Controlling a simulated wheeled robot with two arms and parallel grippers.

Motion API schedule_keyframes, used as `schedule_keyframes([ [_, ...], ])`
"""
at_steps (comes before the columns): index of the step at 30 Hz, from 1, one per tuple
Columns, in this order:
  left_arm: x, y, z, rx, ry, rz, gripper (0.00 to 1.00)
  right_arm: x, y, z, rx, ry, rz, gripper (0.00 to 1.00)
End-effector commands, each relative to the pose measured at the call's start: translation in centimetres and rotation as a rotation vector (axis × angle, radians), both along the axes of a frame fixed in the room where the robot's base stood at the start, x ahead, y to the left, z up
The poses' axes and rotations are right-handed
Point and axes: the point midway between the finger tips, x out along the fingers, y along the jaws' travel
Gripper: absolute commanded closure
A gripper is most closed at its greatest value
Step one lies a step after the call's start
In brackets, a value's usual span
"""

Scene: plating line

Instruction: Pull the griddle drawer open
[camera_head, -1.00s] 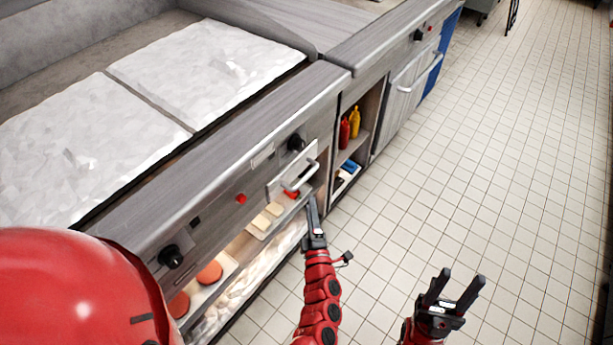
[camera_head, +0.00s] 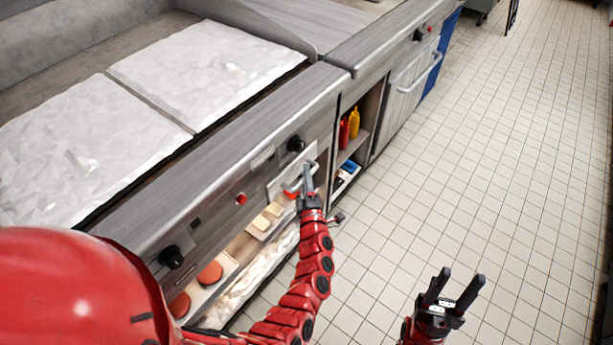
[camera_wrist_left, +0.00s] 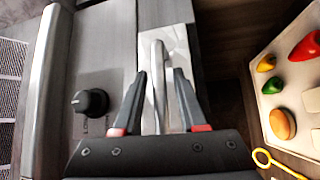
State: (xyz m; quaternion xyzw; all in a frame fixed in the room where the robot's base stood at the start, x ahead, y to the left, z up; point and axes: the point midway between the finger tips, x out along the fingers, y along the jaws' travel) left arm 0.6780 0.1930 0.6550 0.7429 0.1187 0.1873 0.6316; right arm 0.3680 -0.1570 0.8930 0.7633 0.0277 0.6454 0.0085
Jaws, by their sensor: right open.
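The griddle drawer (camera_head: 277,188) is a small pale front panel set in the griddle's front, below a black knob. It looks shut. Its metal bar handle shows in the left wrist view (camera_wrist_left: 158,65). My left gripper (camera_head: 307,172) is at this handle and hides part of it in the head view. In the left wrist view my left gripper (camera_wrist_left: 160,85) has its fingers apart, one on each side of the bar, with gaps visible. My right gripper (camera_head: 460,280) is open and empty above the floor, well away from the drawer.
Two white covered slabs (camera_head: 205,75) lie on the griddle top. Below the drawer is an open shelf with food trays (camera_head: 268,220). A cubby to the right holds red and yellow bottles (camera_head: 354,122). The tiled floor (camera_head: 500,170) on the right is clear.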

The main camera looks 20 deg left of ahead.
Motion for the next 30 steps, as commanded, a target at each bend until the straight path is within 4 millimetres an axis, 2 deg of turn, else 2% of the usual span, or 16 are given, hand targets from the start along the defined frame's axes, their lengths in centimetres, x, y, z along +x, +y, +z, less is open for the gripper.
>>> schedule_keyframes([
  [1, -0.01, -0.01, 0.01, 0.000, 0.000, 0.000, 0.70, 0.00, 0.00, 0.01, 0.000, 0.000, 0.000, 0.50],
  [6, -0.01, -0.02, 0.00, 0.000, 0.000, 0.000, 1.00, -0.01, 0.00, 0.00, 0.000, 0.000, 0.000, 0.50],
  [30, -0.04, -0.05, -0.04, 0.000, 0.001, -0.001, 1.00, -0.01, 0.00, 0.00, 0.000, 0.000, 0.000, 0.50],
])
